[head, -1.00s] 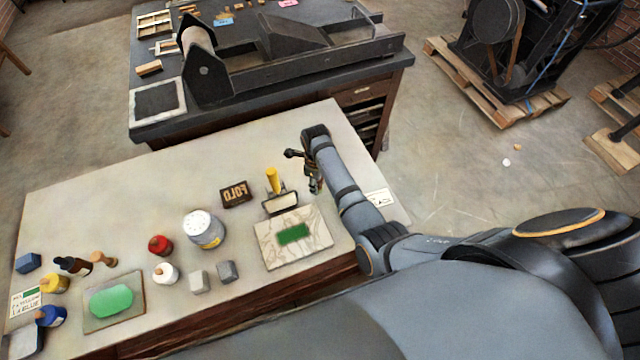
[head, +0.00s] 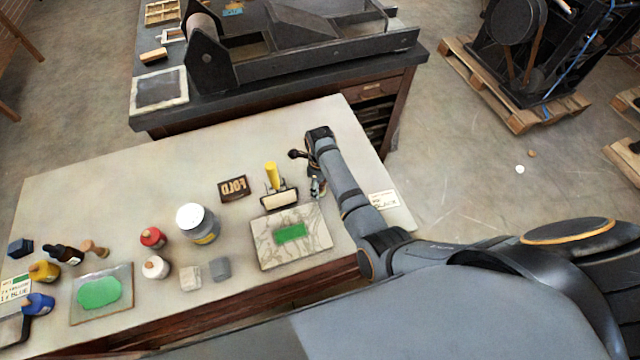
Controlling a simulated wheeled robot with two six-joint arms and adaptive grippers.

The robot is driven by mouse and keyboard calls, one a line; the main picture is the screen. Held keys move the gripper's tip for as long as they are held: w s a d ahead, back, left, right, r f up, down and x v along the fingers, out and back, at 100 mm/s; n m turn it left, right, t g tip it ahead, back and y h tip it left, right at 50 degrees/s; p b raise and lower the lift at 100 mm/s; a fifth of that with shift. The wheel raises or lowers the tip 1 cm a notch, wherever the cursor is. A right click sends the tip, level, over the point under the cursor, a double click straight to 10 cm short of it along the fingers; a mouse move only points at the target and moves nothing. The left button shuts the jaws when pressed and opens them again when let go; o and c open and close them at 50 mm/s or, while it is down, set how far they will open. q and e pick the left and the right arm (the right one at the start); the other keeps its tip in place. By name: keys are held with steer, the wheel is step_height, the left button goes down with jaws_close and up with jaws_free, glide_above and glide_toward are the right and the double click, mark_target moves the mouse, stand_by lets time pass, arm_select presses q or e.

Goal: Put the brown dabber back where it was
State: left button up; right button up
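A small brown wooden piece (head: 95,248) with a rounded head is the only thing I see that looks like the brown dabber. My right gripper (head: 316,189) hangs low over the table's right part, just right of the yellow-handled roller (head: 272,174) and behind the marble slab (head: 260,250). It is far from the brown piece. Its fingers are small and partly hidden, so its opening and grip are unclear. My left gripper is out of view.
The table's back strip is clear. A press bench (head: 300,85) stands behind.

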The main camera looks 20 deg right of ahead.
steer(key=shift+r, duration=0.15)
step_height(320, 180, up, 10)
steer(key=p, duration=0.9)
steer(key=shift+f+p, duration=0.2)
steer(key=shift+p, duration=0.1)
steer(key=shift+r, duration=0.3)
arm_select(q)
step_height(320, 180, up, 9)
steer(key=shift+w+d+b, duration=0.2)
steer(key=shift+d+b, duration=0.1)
arm_select(e)
steer(key=shift+a+r, duration=0.1)
steer(key=shift+r, duration=0.85)
